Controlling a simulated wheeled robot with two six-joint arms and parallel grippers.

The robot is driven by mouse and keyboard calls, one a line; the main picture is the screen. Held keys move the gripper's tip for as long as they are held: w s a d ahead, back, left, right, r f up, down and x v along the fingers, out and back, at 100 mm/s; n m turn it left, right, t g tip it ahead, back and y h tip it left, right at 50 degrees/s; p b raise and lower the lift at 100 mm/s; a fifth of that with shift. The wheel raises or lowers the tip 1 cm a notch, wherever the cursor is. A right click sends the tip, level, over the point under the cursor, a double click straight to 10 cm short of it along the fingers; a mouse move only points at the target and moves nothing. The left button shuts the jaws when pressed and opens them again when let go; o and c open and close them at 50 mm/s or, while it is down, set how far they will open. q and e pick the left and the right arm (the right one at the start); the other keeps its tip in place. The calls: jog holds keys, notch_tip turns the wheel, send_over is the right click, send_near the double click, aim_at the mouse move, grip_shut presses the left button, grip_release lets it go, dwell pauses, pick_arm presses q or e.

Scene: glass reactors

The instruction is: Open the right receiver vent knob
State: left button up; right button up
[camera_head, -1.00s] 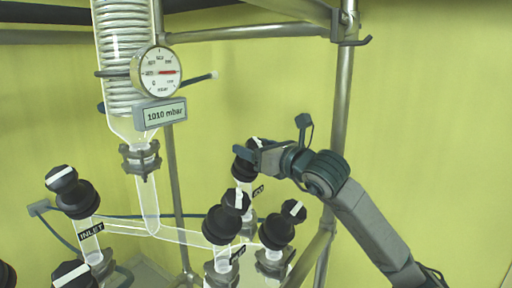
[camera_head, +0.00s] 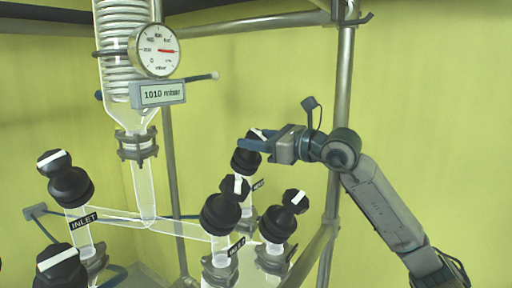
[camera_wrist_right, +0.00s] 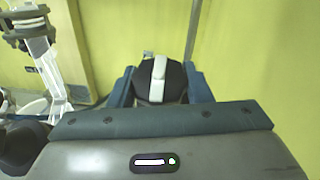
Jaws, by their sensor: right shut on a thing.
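A black knob with a white stripe (camera_head: 245,160) tops a glass valve at the back right of the glassware. The label beside it is too small to read surely. My right gripper (camera_head: 256,147) reaches in from the right and is shut on this knob. In the right wrist view the knob (camera_wrist_right: 158,82) sits between the two blue fingers, its white stripe running almost straight up the picture. The far side of the knob is hidden by the fingers in the head view. My left gripper is not in view.
Two more black knobs, one front (camera_head: 221,214) and one right (camera_head: 277,223), stand close below my gripper. The INLET knob (camera_head: 70,185) is at left. A gauge (camera_head: 155,50) and a 1010 mbar display (camera_head: 160,93) hang above. A metal post (camera_head: 342,110) stands behind my right arm.

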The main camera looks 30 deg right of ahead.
jog(key=shift+n+y, duration=0.4)
jog(key=o, duration=1)
jog(key=shift+b+v, duration=0.9)
jog(key=shift+b, duration=0.1)
jog(key=b+v, duration=0.9)
jog(key=b, duration=0.1)
jog(key=shift+r, duration=0.25)
